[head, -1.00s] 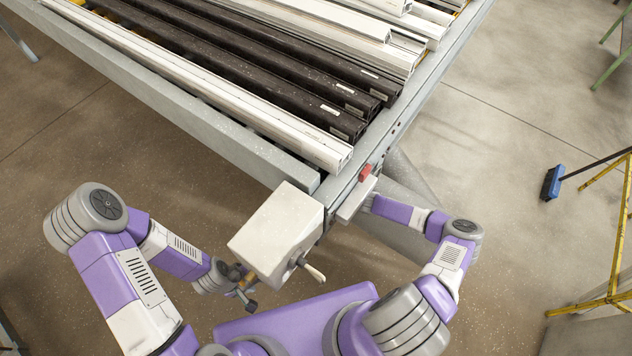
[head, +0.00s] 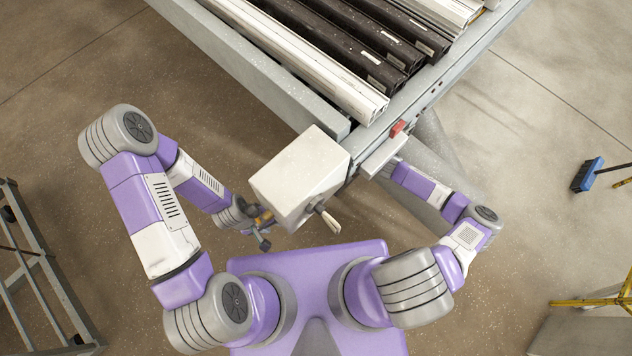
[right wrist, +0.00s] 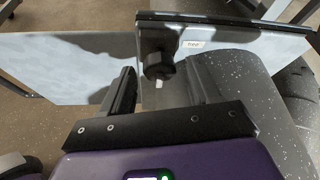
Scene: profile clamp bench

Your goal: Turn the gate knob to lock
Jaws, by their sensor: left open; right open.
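In the head view my right gripper is hidden at the grey plate (head: 384,157) on the bench edge. My left gripper (head: 262,228) is open beside the left side of a white box (head: 300,175), next to a small orange part; contact there is unclear.
The box has a handle (head: 328,218) on its near side. A red block (head: 397,127) sits on the bench rail (head: 440,85). White profiles (head: 310,65) and black profiles (head: 335,45) lie on the bench. A blue broom (head: 587,174) is at the right, a rack (head: 45,265) at the left.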

